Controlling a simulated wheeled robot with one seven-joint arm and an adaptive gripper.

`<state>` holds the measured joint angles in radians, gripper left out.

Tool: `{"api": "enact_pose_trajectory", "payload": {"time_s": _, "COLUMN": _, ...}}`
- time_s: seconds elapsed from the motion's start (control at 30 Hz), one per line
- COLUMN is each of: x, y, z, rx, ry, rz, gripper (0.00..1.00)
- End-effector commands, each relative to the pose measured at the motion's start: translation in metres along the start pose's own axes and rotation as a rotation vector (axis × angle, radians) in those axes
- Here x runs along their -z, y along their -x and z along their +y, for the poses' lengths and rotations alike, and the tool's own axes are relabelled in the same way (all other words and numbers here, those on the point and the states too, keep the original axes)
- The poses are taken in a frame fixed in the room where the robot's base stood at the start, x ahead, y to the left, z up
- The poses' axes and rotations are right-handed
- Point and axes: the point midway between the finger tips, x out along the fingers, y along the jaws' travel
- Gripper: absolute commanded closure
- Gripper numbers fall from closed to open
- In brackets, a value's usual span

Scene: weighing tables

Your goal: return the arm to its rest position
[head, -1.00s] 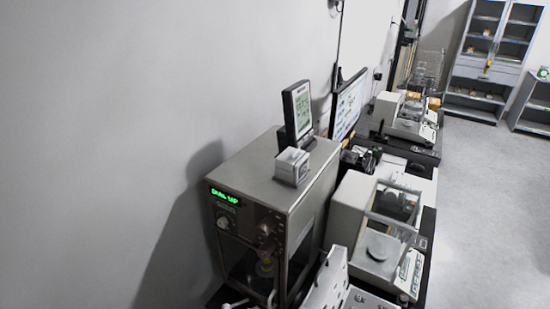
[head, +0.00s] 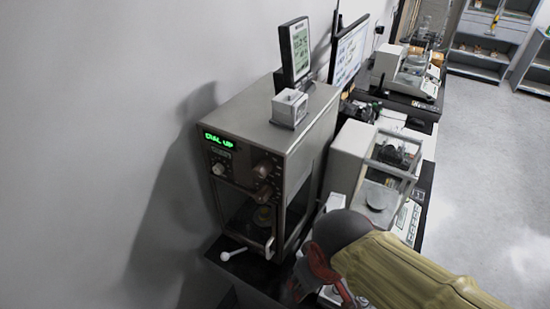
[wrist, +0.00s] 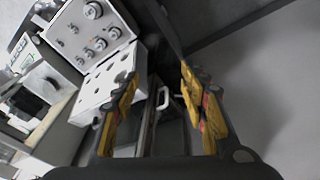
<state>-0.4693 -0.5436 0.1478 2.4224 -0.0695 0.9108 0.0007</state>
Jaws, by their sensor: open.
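My gripper (wrist: 160,85) shows in the wrist view with its two yellow-padded fingers apart and nothing between them. Past the fingers, a pale handle (wrist: 163,98) on the front of a metal instrument shows in the gap. In the head view my arm, with an olive sleeve and a dark, red-edged wrist, reaches in from the lower right. It is in front of the table edge and hides part of the things there; the fingertips are not clear in that view.
A grey metal balance cabinet (head: 262,150) with a green lit display stands by the wall, with a small box (head: 289,107) and a screen (head: 296,50) on top. A white balance (head: 352,150) stands to its right. A white weight box (wrist: 90,32) shows in the wrist view. Open floor (head: 485,190) lies right.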

Motion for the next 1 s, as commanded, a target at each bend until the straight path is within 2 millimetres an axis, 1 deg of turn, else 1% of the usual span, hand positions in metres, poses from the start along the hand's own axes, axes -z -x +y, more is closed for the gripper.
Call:
{"api": "enact_pose_trajectory", "payload": {"time_s": 0.03, "x": -0.001, "y": 0.005, "z": 0.01, "rx": 0.003, "ry": -0.062, "rz": 0.039, "gripper": 0.57}}
{"api": "enact_pose_trajectory", "payload": {"time_s": 0.2, "x": -0.01, "y": 0.025, "z": 0.04, "rx": -0.005, "ry": -0.236, "rz": 0.142, "gripper": 0.57}}
{"api": "enact_pose_trajectory", "payload": {"time_s": 0.4, "x": -0.023, "y": 0.048, "z": 0.081, "rx": -0.068, "ry": -0.39, "rz": 0.242, "gripper": 0.57}}
{"api": "enact_pose_trajectory", "payload": {"time_s": 0.5, "x": -0.029, "y": 0.054, "z": 0.095, "rx": -0.093, "ry": -0.442, "rz": 0.266, "gripper": 0.57}}
{"api": "enact_pose_trajectory", "payload": {"time_s": 0.6, "x": -0.034, "y": 0.055, "z": 0.103, "rx": -0.107, "ry": -0.476, "rz": 0.269, "gripper": 0.57}}
{"api": "enact_pose_trajectory", "payload": {"time_s": 0.7, "x": -0.036, "y": 0.054, "z": 0.107, "rx": -0.112, "ry": -0.491, "rz": 0.268, "gripper": 0.57}}
{"api": "enact_pose_trajectory", "payload": {"time_s": 1.0, "x": -0.036, "y": 0.054, "z": 0.107, "rx": -0.113, "ry": -0.492, "rz": 0.267, "gripper": 0.57}}
